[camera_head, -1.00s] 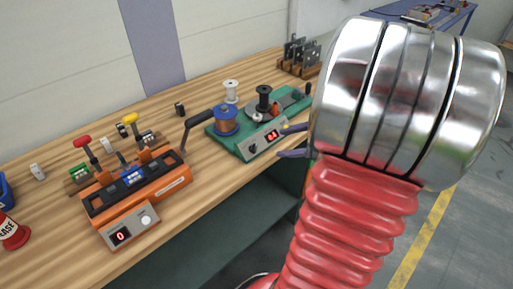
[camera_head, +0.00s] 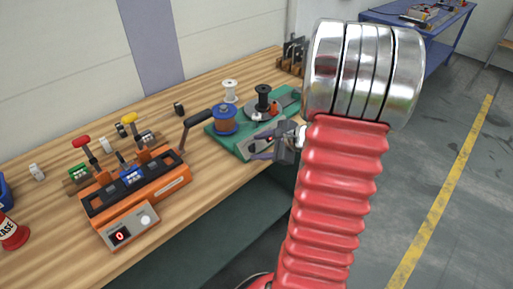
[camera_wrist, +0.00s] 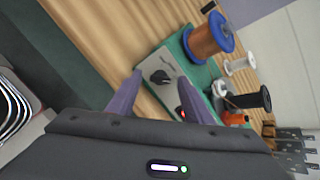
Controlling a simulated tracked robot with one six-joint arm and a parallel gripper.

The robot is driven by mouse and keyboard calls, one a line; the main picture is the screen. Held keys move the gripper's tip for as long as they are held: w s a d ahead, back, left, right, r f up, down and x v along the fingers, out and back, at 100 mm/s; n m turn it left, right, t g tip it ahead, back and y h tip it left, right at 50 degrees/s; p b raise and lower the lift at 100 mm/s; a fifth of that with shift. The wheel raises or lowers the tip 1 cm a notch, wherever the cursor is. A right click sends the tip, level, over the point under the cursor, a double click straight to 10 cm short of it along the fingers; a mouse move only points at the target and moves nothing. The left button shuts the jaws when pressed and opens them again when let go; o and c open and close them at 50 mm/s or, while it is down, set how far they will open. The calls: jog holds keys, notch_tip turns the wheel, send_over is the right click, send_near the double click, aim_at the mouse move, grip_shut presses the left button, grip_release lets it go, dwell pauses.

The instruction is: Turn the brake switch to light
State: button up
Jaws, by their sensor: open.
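The brake switch, a black rotary knob (camera_wrist: 160,76), sits on the light grey sloped front panel (camera_wrist: 151,66) of the green machine (camera_head: 222,139). In the wrist view its pointer is turned towards the right. My gripper (camera_wrist: 158,100) is open, its two purple-grey fingers reaching towards the panel with the knob between and just beyond the tips. I cannot tell whether they touch the panel. In the head view my gripper (camera_head: 264,146) is in front of the panel and hides most of it. A red light or display edge (camera_wrist: 183,114) shows beside the right finger.
A blue-flanged copper spool (camera_head: 223,120), a white spool (camera_head: 230,90) and a black spool (camera_head: 263,97) stand on or near the machine. An orange lever machine (camera_head: 137,187) is to the left. The wooden bench (camera_head: 205,205) ends just in front; open floor lies right.

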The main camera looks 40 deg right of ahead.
jog(key=shift+x, duration=0.75)
